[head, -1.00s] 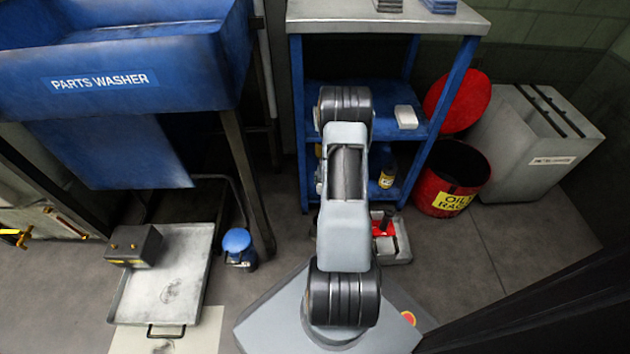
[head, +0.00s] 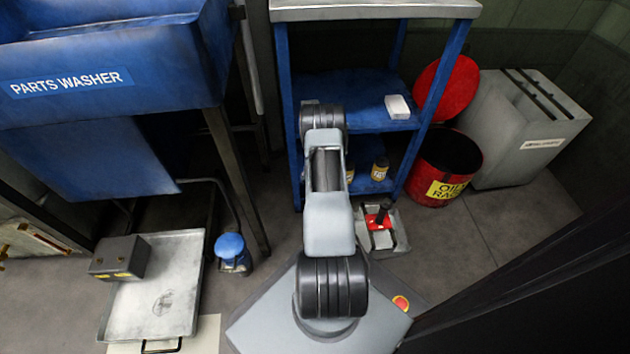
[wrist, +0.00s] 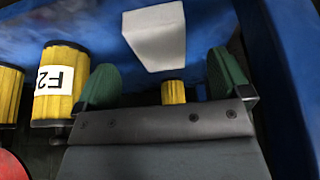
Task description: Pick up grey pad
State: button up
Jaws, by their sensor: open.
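My gripper (wrist: 164,78) shows in the wrist view with two green fingers spread apart and nothing held between them. A pale grey-white block (wrist: 155,36) lies just beyond the fingertips, apart from them. In the head view a pale block (head: 397,106) lies on the blue middle shelf, right of my arm. I cannot tell whether this block is the grey pad. No other grey pad shows clearly now. In the head view my gripper is hidden behind my own arm.
Yellow filters (wrist: 60,85) stand left of my gripper. The blue shelf unit (head: 456,75) has a metal top (head: 375,10). A red oily-rags can (head: 446,168) stands to its right. A blue parts washer (head: 100,90) and metal tray (head: 165,300) are at left.

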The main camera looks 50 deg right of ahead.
jog(key=shift+p+x, duration=0.75)
jog(key=shift+x, duration=1.45)
jog(key=c, duration=1.1)
jog(key=shift+o, duration=0.2)
jog(key=shift+r, duration=0.1)
